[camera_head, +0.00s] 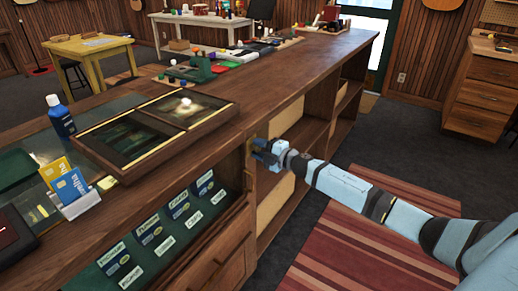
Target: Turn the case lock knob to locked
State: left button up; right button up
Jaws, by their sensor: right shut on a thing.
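My right gripper (258,152) reaches in from the right and is at the front face of the wooden counter, just right of the open display case with card rows. It is shut on a small brass-coloured part, the case lock knob (250,145), at the counter's upright. The fingers hide most of the knob, and its turn position cannot be made out. The display case (235,207) shows its wooden frame and rows of small labelled packs on a dark green backing. My left gripper is not in view.
The long wooden counter (300,68) carries a flat glass-topped tray (124,168), a blue bottle (60,116) and a card holder (78,203). Open shelves (290,118) lie beyond my gripper. A striped red rug (350,240) covers the floor under my right arm.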

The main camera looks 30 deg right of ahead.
jog(key=shift+f+n, duration=0.1)
jog(key=shift+n, duration=1)
jog(key=o, duration=0.9)
jog(key=shift+s, duration=0.15)
jog(key=v, duration=1.3)
jog(key=shift+s+d+p, duration=0.1)
jog(key=shift+s+p, duration=0.2)
